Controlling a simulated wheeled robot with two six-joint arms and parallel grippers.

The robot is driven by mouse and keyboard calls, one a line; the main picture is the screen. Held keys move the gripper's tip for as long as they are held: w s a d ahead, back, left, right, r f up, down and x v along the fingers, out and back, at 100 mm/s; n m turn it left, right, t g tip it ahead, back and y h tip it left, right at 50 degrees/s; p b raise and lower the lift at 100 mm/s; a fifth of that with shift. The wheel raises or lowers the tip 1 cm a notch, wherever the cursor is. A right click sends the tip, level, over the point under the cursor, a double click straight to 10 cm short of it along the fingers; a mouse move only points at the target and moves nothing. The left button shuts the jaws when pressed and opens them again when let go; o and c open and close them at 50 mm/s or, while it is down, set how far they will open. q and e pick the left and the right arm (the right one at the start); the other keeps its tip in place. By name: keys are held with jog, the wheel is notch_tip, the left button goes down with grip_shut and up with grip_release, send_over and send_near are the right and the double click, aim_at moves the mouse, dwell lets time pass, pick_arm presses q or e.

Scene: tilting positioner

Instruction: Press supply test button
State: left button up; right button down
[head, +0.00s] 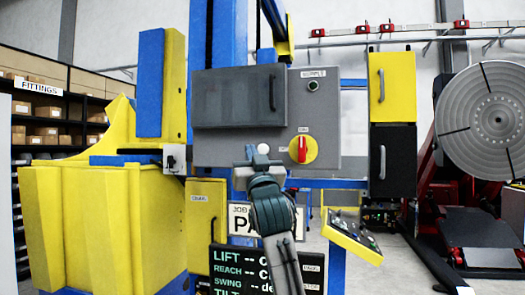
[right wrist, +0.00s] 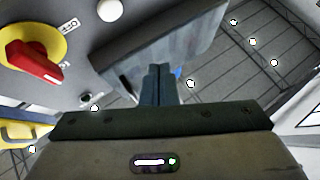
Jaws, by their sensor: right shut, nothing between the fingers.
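The grey control panel (head: 325,120) faces me in the head view. A small round button (head: 313,86) sits under a "SUPPLY" label at its upper right. In the right wrist view it appears to be the small dark-ringed round (right wrist: 85,100) left of the fingers. My right gripper (head: 250,156) is shut and empty, pointing up in front of the panel's lower edge, below and left of the button. Its closed fingers show in the right wrist view (right wrist: 161,80), apart from the button. My left gripper is not in view.
A red switch on a yellow disc (head: 301,150) and a white round lamp (head: 263,148) sit low on the panel. A dark grey box with a handle (head: 238,97) juts out at the panel's left. A yellow cabinet (head: 389,88) stands to the right.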

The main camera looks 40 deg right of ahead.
send_near(260, 146)
jog(key=shift+a+r+x, duration=0.1)
jog(key=shift+a+x, duration=0.05)
jog(key=shift+x, duration=0.75)
jog(key=shift+a+r+x, duration=0.15)
jog(key=shift+a+x, duration=0.05)
jog(key=shift+x, duration=0.65)
jog(key=shift+a+r+x, duration=0.1)
jog(key=shift+a+x, duration=0.05)
jog(key=shift+x, duration=0.75)
jog(key=shift+d, duration=0.1)
jog(key=shift+w+d, duration=0.15)
jog(key=shift+d, duration=0.05)
jog(key=shift+w+d, duration=0.3)
jog(key=shift+d, duration=0.05)
dwell(0.6)
jog(key=shift+s+a, duration=0.1)
jog(key=shift+a, duration=0.1)
jog(key=shift+s+a, duration=0.45)
dwell(0.4)
jog(key=shift+s+a+b, duration=0.4)
jog(key=shift+s+a, duration=1.25)
jog(key=shift+a, duration=0.25)
